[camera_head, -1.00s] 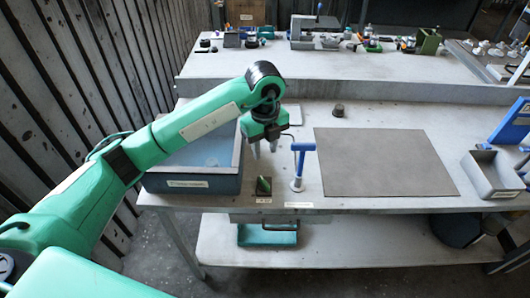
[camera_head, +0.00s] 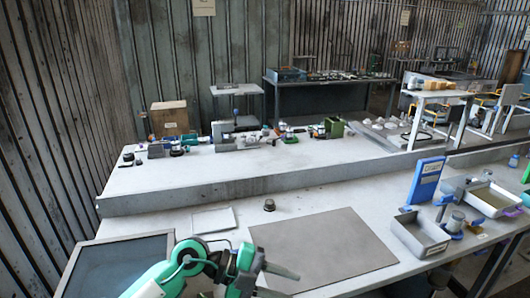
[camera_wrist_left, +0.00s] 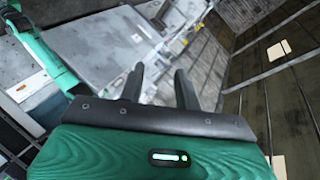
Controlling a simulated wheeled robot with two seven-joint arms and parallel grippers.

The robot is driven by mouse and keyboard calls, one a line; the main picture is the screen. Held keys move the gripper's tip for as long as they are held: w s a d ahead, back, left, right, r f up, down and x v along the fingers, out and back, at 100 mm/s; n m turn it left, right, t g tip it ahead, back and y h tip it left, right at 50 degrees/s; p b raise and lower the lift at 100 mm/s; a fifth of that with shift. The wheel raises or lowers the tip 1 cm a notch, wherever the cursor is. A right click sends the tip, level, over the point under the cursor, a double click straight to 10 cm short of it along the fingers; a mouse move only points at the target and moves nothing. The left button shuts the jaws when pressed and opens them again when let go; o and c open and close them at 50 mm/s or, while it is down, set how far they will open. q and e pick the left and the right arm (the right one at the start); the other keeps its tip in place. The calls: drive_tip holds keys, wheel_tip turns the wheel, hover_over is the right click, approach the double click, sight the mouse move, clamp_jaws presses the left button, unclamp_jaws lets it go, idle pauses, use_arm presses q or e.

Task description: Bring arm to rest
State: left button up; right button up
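My left arm comes in at the bottom of the head view, over the front of the bench between the blue tray (camera_head: 68,283) and the grey mat (camera_head: 330,245). Its gripper (camera_head: 284,282) points to the right, with two dark fingers apart and nothing between them. In the left wrist view the same gripper (camera_wrist_left: 160,82) shows two separate fingers with an empty gap.
A small dark cylinder (camera_head: 269,205) and a pale flat plate (camera_head: 214,220) lie behind the gripper. A grey bin (camera_head: 420,238) and a blue panel (camera_head: 427,178) stand at the right. The raised back shelf (camera_head: 250,178) holds small parts. The mat is bare.

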use_arm(q)
wheel_tip(320, 180, up, 5)
drive_tip(key=n+t+h, duration=0.2)
drive_tip(key=h, duration=0.3)
drive_tip(key=w+a+r+n+t, duration=0.3)
drive_tip(key=a+r+n+t, duration=0.3)
drive_tip(key=n+t, duration=0.75)
drive_tip(key=a+f+n+t+y, duration=0.2)
drive_tip(key=a+f+n+y, duration=1.2)
drive_tip(key=a+f+y, duration=0.4)
drive_tip(key=s+a+f+g+y, duration=0.1)
drive_tip(key=s+f+g, duration=0.6)
drive_tip(key=s, duration=0.5)
drive_tip(key=s+a+f+g, duration=0.1)
drive_tip(key=s+f+g, duration=0.4)
drive_tip(key=s+f, duration=0.5)
wheel_tip(320, 180, down, 30)
drive_tip(key=s+f+g, duration=0.1)
drive_tip(key=s+g, duration=0.1)
drive_tip(key=s+a+f, duration=0.1)
drive_tip(key=s+f, duration=0.8)
drive_tip(key=s+a+f, duration=0.2)
drive_tip(key=s+f, duration=0.7)
drive_tip(key=s, duration=0.1)
drive_tip(key=shift+a+f+m+g, duration=0.25)
drive_tip(key=shift+a+m+g, duration=0.05)
drive_tip(key=shift+m+g, duration=0.15)
